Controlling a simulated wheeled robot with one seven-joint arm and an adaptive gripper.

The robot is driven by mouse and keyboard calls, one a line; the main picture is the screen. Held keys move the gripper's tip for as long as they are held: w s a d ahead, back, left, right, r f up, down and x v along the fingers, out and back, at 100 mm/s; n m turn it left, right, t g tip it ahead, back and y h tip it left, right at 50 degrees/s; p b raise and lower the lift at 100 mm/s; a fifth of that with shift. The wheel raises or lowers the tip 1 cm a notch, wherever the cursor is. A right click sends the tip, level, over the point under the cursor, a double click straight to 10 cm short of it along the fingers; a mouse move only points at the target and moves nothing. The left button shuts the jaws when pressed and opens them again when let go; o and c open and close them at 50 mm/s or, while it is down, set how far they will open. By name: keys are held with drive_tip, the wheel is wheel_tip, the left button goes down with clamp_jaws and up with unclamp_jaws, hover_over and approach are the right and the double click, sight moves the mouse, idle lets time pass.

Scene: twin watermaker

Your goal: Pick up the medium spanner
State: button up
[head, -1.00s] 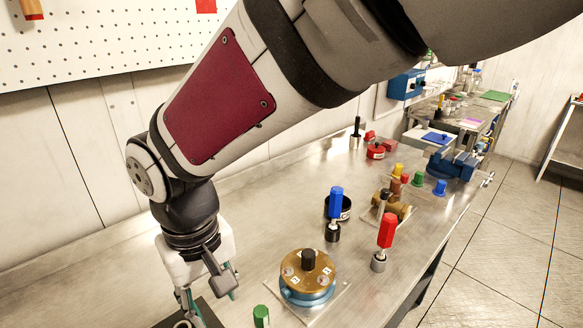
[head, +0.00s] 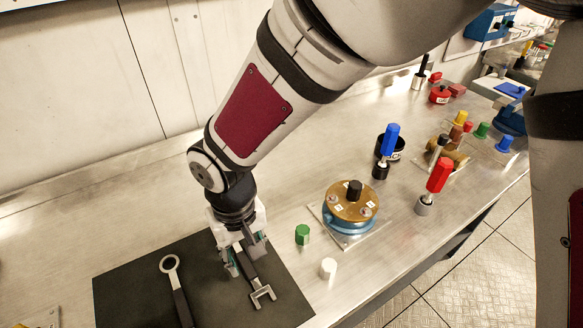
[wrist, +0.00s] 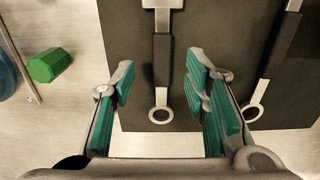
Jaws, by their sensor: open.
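Two spanners with metal ends and dark grips lie on a dark mat (head: 125,290). One spanner (head: 263,294) is below my gripper (head: 240,266), its upper part hidden by the gripper in the head view. In the wrist view this spanner (wrist: 162,62) lies between the two green-padded fingers of my gripper (wrist: 160,85), its ring end towards me. The other spanner (head: 171,264) lies left of it; it shows at the right in the wrist view (wrist: 279,50). I cannot tell which is the medium one. My gripper is open and empty, pointing down.
A green knob (head: 302,235) and a white knob (head: 328,268) stand just right of the mat. A brass and blue round unit (head: 351,207) stands beyond them, with red-handled (head: 438,177) and blue-handled (head: 389,142) tools behind. The bench left of the mat is mostly clear.

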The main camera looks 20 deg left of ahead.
sight(248, 267)
drive_tip(key=shift+s+f, duration=0.15)
drive_tip(key=shift+f, duration=1.75)
clamp_jaws()
drive_tip(key=shift+r, duration=0.15)
drive_tip(key=shift+r+p, duration=0.5)
drive_tip(key=shift+p, duration=0.05)
drive_tip(key=r, duration=0.1)
drive_tip(key=r+p, duration=0.1)
drive_tip(key=p, duration=0.1)
drive_tip(key=shift+s+r, duration=0.25)
drive_tip(key=shift+r, duration=0.15)
drive_tip(key=s+p, duration=0.1)
drive_tip(key=s, duration=0.4)
drive_tip(key=s+a+p, duration=0.1)
drive_tip(key=s+p, duration=0.1)
drive_tip(key=s, duration=0.3)
drive_tip(key=s+a+r+p, duration=0.1)
drive_tip(key=s+p, duration=0.1)
drive_tip(key=s, duration=0.3)
drive_tip(key=shift+s+a, duration=0.15)
drive_tip(key=shift+a, duration=0.05)
